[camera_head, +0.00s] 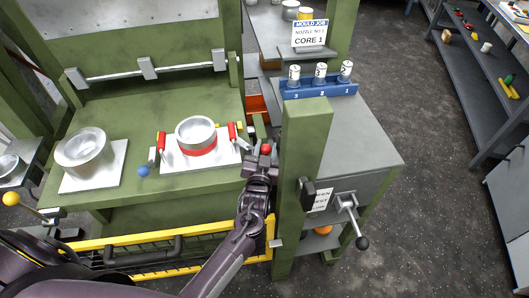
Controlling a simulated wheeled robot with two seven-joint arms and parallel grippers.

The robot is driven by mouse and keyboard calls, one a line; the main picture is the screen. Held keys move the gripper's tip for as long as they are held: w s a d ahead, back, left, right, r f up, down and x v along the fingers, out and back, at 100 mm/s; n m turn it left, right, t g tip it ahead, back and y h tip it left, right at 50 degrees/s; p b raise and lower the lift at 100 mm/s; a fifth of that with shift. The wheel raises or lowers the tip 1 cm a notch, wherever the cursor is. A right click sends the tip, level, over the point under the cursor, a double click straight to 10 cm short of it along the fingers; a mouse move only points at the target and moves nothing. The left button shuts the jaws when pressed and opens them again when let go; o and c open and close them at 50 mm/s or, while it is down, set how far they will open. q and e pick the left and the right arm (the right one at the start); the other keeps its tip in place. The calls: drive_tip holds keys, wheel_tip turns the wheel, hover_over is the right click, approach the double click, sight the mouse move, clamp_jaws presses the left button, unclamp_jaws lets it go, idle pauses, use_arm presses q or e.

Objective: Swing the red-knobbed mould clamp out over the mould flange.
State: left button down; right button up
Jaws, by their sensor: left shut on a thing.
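The red knob (266,149) of the mould clamp stands just right of the right-hand mould. My left gripper (263,161) comes up from below and is shut at this knob. The fingers and the clamp arm under them are mostly hidden by the gripper. The right-hand mould is a silver ring with a red band (197,149) on a white flange plate (180,162). The knob is beside the plate's right edge, and I cannot make out any clamp part over the flange. My right gripper is not in view.
A blue-knobbed clamp (144,171) is at the plate's left. Another silver mould (84,150) sits further left. A green post (303,190) stands close right of my gripper, beside a grey cabinet (375,140). A yellow rail (170,257) runs along the front.

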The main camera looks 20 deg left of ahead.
use_arm(q)
drive_tip(key=shift+w+d+r, duration=0.1)
drive_tip(key=shift+r, duration=0.05)
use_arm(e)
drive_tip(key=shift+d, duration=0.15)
use_arm(q)
drive_tip(key=c, duration=1.2)
unclamp_jaws()
drive_tip(key=shift+o, duration=0.7)
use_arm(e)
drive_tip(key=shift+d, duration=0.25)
use_arm(q)
wheel_tip(320, 180, up, 20)
drive_tip(key=b, duration=0.1)
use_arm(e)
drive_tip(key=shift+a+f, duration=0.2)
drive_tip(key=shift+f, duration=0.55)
